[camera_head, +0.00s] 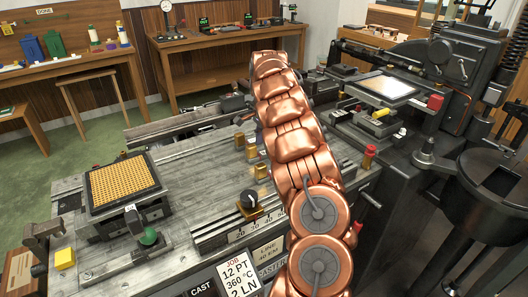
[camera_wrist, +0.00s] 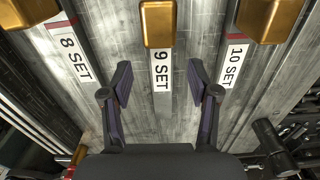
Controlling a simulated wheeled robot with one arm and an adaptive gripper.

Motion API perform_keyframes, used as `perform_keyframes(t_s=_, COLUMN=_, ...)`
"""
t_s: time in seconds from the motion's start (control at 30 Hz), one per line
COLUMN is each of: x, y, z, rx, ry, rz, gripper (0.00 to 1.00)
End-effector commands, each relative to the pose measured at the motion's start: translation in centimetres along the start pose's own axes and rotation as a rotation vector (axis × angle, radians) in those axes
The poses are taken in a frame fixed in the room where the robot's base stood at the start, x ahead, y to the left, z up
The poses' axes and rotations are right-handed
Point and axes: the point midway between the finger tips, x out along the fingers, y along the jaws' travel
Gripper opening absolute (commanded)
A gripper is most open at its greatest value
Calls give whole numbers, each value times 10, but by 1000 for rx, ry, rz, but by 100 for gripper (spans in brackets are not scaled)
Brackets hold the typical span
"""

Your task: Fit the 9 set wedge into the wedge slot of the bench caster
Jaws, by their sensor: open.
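The 9 set wedge (camera_wrist: 158,24) shows at the top of the wrist view as a brass block, with a "9 SET" label (camera_wrist: 161,68) on the grey strip below it. My gripper (camera_wrist: 159,82) is open and empty. Its two dark fingers stand on either side of the label strip, below the brass block in the picture and not around it. In the head view my copper arm hides the gripper. The bench caster (camera_head: 190,215) is the grey metal machine under the arm. I cannot make out its wedge slot.
In the wrist view brass blocks flank the wedge: 8 set (camera_wrist: 25,12) at left and 10 set (camera_wrist: 268,18) at right. In the head view a gold-topped matrix tray (camera_head: 124,183), a black knob (camera_head: 249,200) and a yellow block (camera_head: 65,258) stand on the caster.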

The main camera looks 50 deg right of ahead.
Motion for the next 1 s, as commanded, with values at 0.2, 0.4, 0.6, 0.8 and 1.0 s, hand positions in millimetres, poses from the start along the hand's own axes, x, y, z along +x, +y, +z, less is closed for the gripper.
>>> perform_keyframes(t_s=0.2, x=21, y=0, z=-1, rx=0, ry=1, rz=5, gripper=60)
perform_keyframes(t_s=0.4, x=33, y=-1, z=-1, rx=0, ry=1, rz=1, gripper=60)
perform_keyframes(t_s=0.6, x=35, y=-1, z=-1, rx=0, ry=1, rz=1, gripper=60)
perform_keyframes(t_s=0.8, x=34, y=-1, z=0, rx=0, ry=1, rz=1, gripper=46)
perform_keyframes(t_s=1.0, x=34, y=-1, z=0, rx=0, ry=1, rz=1, gripper=25)
